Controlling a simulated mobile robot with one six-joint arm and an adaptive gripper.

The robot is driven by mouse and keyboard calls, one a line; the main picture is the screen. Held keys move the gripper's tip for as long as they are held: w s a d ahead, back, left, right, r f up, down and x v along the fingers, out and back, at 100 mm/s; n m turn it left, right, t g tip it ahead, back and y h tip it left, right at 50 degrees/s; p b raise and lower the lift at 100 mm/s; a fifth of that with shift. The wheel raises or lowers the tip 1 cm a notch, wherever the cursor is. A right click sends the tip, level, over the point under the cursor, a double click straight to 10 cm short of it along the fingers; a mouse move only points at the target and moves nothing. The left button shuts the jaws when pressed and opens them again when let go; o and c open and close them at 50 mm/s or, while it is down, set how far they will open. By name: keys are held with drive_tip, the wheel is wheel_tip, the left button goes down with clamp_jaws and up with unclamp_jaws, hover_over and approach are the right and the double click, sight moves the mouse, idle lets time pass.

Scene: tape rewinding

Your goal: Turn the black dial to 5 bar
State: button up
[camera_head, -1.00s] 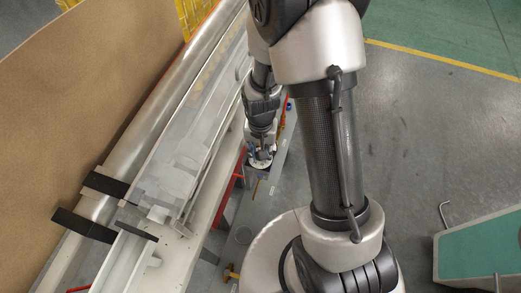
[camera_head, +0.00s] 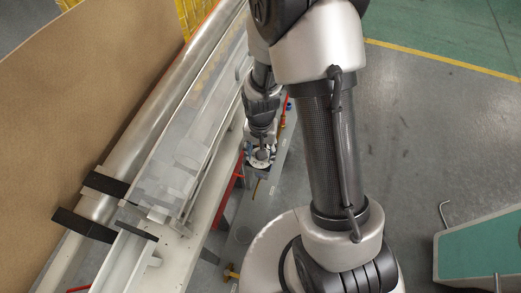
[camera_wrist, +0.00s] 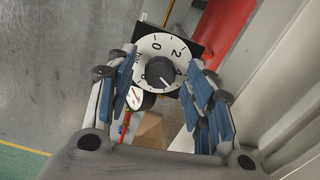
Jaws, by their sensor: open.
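The black dial (camera_wrist: 160,73) sits on a round white scale plate in the wrist view. The numbers 0 and 2 are legible near its far side; other marks are partly hidden. A light pointer mark shows on the knob's lower right side. My gripper (camera_wrist: 160,70) is open, with one blue-padded finger on each side of the dial. I cannot tell whether the pads touch the knob. In the head view my gripper (camera_head: 260,164) is small, beside the long machine, and the dial cannot be made out.
A small round gauge (camera_wrist: 135,98) is close below the dial, by the left finger. A red part (camera_wrist: 226,28) and a pale machine frame (camera_wrist: 285,75) stand to the right. A brown block (camera_wrist: 152,129) lies below. Grey floor (camera_wrist: 55,75) is free at left.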

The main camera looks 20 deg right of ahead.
drive_tip(key=shift+r, duration=0.1)
wheel_tip(320, 180, up, 12)
idle(0.5)
idle(0.5)
